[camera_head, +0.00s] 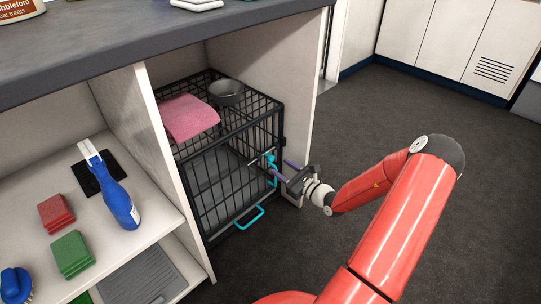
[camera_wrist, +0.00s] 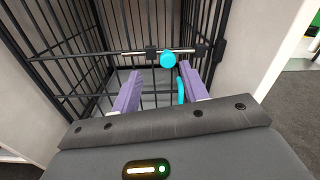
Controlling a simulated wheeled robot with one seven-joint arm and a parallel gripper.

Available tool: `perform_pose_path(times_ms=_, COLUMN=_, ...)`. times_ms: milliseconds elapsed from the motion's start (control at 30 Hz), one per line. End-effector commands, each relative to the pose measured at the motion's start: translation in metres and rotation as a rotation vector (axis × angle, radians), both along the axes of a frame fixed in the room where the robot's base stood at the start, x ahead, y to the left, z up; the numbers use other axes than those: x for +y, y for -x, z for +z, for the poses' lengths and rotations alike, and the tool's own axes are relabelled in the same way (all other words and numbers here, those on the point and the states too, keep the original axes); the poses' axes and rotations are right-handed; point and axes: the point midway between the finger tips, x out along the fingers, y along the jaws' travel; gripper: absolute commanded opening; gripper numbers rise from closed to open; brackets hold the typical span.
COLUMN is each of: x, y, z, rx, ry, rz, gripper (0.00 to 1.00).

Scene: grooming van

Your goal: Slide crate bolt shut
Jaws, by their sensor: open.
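The black wire crate (camera_head: 225,185) stands in the cabinet bay with its barred front facing out. Its bolt (camera_wrist: 135,53) is a silver rod lying across the bars through black brackets, with a round turquoise knob (camera_wrist: 168,59). The knob also shows small in the head view (camera_head: 269,158). My gripper (camera_head: 281,167) is in front of the crate front, with its purple fingers pointing at the bars. In the wrist view my gripper (camera_wrist: 160,72) is open, and the knob appears between and just beyond the fingertips. I cannot tell whether a finger touches it.
A turquoise handle (camera_head: 250,217) juts from the crate's lower front. A pink towel (camera_head: 189,117) and a grey bowl (camera_head: 226,91) sit on the crate. The cabinet's side panel (camera_wrist: 262,50) stands close on the right. The floor (camera_head: 440,130) to the right is clear.

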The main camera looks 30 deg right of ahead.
Motion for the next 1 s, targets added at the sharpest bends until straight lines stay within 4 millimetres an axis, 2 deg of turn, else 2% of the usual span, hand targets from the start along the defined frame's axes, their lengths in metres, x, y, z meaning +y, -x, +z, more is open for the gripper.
perform_pose_path(times_ms=133, x=-0.008, y=-0.006, z=-0.007, rx=0.0, ry=-0.03, rz=-0.04, gripper=0.44)
perform_pose_path(times_ms=600, x=0.012, y=-0.069, z=-0.007, rx=0.0, ry=-0.028, rz=-0.036, gripper=0.44)
perform_pose_path(times_ms=967, x=0.014, y=-0.075, z=-0.006, rx=0.002, ry=-0.028, rz=-0.038, gripper=0.44)
perform_pose_path(times_ms=1000, x=0.014, y=-0.075, z=-0.006, rx=0.002, ry=-0.028, rz=-0.038, gripper=0.4)
